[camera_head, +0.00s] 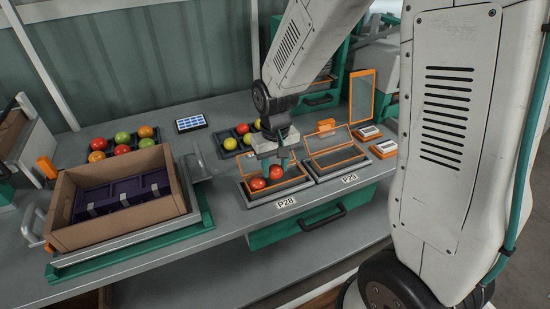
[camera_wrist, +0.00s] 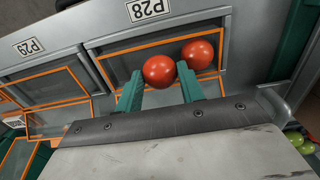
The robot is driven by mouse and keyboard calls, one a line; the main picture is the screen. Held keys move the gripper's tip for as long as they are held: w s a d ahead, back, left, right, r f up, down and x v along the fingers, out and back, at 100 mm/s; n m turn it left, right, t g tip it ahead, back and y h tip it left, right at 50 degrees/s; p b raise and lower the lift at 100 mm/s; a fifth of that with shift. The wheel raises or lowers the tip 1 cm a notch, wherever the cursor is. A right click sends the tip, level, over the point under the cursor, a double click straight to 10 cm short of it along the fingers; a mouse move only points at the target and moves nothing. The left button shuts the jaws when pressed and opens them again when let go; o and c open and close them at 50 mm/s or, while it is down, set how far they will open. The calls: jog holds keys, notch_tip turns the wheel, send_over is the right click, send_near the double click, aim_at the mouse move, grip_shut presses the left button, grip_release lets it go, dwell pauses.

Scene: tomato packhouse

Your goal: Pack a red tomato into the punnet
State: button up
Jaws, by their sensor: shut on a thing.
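My gripper (camera_wrist: 159,84) points down with its green fingers on either side of a red tomato (camera_wrist: 159,71), shut on it. In the head view this tomato (camera_head: 276,172) is at the left orange-edged punnet (camera_head: 262,202), behind label P28. Whether it touches the punnet's floor I cannot tell. A second red tomato (camera_head: 258,184) sits in the same punnet, close beside the held one. In the wrist view this second tomato (camera_wrist: 198,53) lies just outside the right finger. The rest of the punnet (camera_wrist: 122,62) looks empty.
An empty orange-edged tray (camera_head: 318,178) stands to the right, with raised orange frames behind it. A cardboard box (camera_head: 125,222) with a purple insert stands left. Mixed-colour tomatoes (camera_head: 122,138) lie behind it; a tray of tomatoes (camera_head: 230,144) stands behind my gripper.

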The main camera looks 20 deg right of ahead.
jog(key=shift+f, duration=0.35)
dwell(0.5)
jog(key=o, duration=0.8)
jog(key=c, duration=0.3)
jog(key=shift+r, duration=0.1)
jog(key=shift+r, duration=2.95)
jog(key=shift+s, duration=0.1)
